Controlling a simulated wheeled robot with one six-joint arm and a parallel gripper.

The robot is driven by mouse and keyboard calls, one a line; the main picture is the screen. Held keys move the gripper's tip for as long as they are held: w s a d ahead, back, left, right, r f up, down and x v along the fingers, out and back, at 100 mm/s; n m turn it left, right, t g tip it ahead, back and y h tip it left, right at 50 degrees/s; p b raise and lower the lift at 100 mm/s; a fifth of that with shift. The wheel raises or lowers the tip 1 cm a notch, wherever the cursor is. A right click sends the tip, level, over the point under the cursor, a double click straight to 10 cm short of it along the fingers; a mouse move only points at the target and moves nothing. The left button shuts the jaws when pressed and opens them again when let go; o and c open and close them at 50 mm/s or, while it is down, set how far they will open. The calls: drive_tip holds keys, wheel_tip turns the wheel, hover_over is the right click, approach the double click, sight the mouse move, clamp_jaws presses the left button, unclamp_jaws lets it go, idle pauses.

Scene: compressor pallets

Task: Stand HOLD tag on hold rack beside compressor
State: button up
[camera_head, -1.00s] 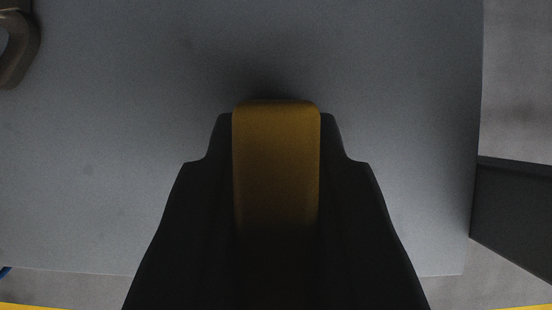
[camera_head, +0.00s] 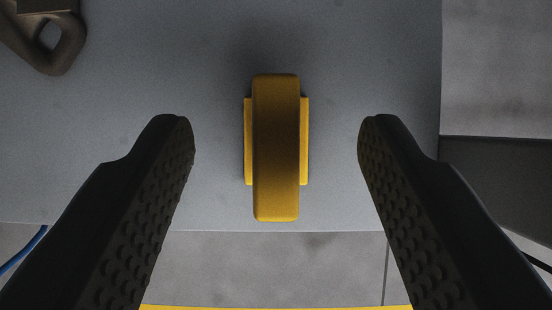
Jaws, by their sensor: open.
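A yellow block-like piece (camera_head: 276,150), which I take for the HOLD tag, stands on a grey flat surface (camera_head: 130,150), near its front edge. Seen from above, it has a long top bar over a wider part that shows on both sides. No lettering shows on it. My gripper (camera_head: 276,135) is open, with one black studded finger on each side of the yellow piece and a clear gap to both. I cannot make out a separate rack or the whole compressor.
A brown metal part with a ring-shaped end (camera_head: 52,40) lies at the upper left. A dark box-like shape (camera_head: 495,175) is beyond the surface's right edge. A blue cable (camera_head: 22,250) shows at lower left. Grey floor and a yellow strip (camera_head: 275,307) lie below the front edge.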

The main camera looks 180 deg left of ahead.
drive_tip(key=v, duration=0.9)
drive_tip(key=shift+r, duration=0.25)
drive_tip(key=shift+s, duration=0.2)
